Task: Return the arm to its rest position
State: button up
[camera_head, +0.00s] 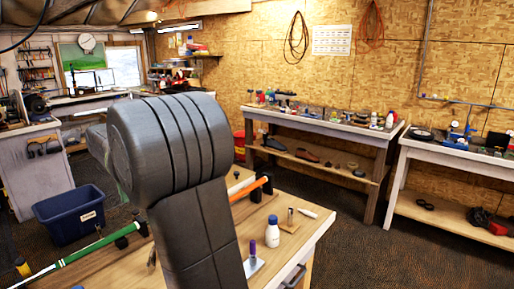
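My arm (175,165) fills the middle of the head view as thick dark grey links. It rises from the bottom edge to a large rounded joint. A further grey part of it shows at the joint's left. My gripper is not visible. The workbench (300,245) lies below and behind the arm. A long club-like shaft with a green section (85,250) runs across its left side. An orange and black bar (250,188) shows to the right of the arm. The arm hides the middle of the bench and whatever lies there.
On the bench's right stand a white bottle with a blue cap (272,232), a purple-handled tool (252,262) and a small metal piece on a wooden block (290,219). A blue bin (72,215) stands on the floor at left. Cluttered side tables (322,127) line the back wall.

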notch_tip(320, 180, down, 12)
jog(key=w+a+p, duration=0.1)
jog(key=a, duration=0.1)
jog(key=shift+a, duration=0.1)
jog(key=shift+w+r, duration=0.1)
dwell(0.3)
notch_tip(320, 180, up, 13)
jog(key=s+d+b, duration=0.1)
jog(key=d, duration=0.1)
jog(key=s+a+f, duration=0.1)
jog(key=a+f, duration=0.1)
jog(key=f, duration=0.4)
jog(key=s+a+f, duration=0.1)
jog(key=a+f, duration=0.1)
jog(key=f, duration=0.5)
jog(key=shift+s+a+f, duration=0.15)
jog(key=shift+a, duration=0.2)
